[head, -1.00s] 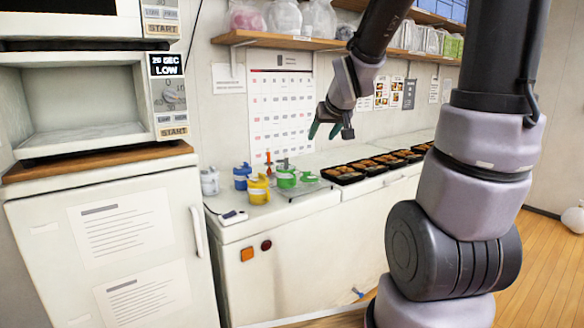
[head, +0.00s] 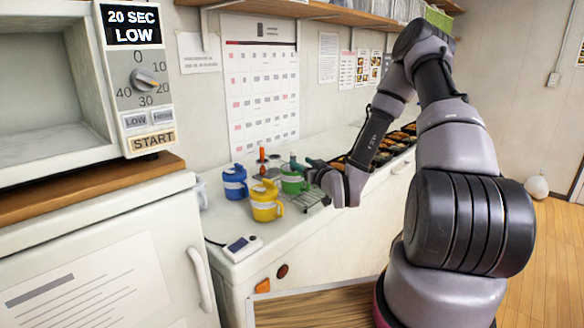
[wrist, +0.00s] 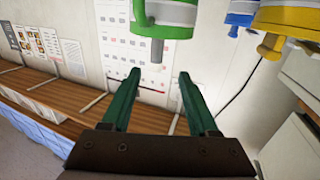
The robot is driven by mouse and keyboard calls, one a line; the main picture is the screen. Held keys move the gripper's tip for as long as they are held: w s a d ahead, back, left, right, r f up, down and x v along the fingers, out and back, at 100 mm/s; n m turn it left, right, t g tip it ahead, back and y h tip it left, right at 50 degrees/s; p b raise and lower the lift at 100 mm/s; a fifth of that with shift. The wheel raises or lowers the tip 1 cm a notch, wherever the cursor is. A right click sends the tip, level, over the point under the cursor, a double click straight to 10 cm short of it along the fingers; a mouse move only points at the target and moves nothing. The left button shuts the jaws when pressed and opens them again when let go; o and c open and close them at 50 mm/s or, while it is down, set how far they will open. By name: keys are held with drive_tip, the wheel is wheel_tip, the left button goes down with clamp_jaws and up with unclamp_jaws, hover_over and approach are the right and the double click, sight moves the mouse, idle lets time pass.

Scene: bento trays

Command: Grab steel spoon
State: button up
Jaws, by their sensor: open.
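I cannot clearly make out a steel spoon in either view. My gripper (head: 312,168) is beside the green canister (head: 292,182) on the white counter. In the wrist view my gripper (wrist: 158,76) shows two dark green fingers, spread apart with nothing held between them. That view looks upside down. The green canister (wrist: 172,14) is at its top, beyond the fingertips, with a short grey stub (wrist: 157,52) pointing down between the finger lines. I cannot tell what the stub is.
A yellow canister (head: 266,203) and a blue canister (head: 234,184) stand left of the green one. A wire rack (head: 311,199) lies beside it. Black food trays (head: 401,140) line the counter at right. A microwave (head: 146,100) is at left. A shelf (head: 290,10) runs above.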

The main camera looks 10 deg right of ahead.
sight(293, 156)
drive_tip(key=x, duration=0.6)
drive_tip(key=shift+r, duration=0.1)
drive_tip(key=shift+d+x, duration=0.15)
drive_tip(key=shift+x, duration=1.15)
drive_tip(key=shift+d+x, duration=0.1)
drive_tip(key=shift+x, duration=1.2)
clamp_jaws()
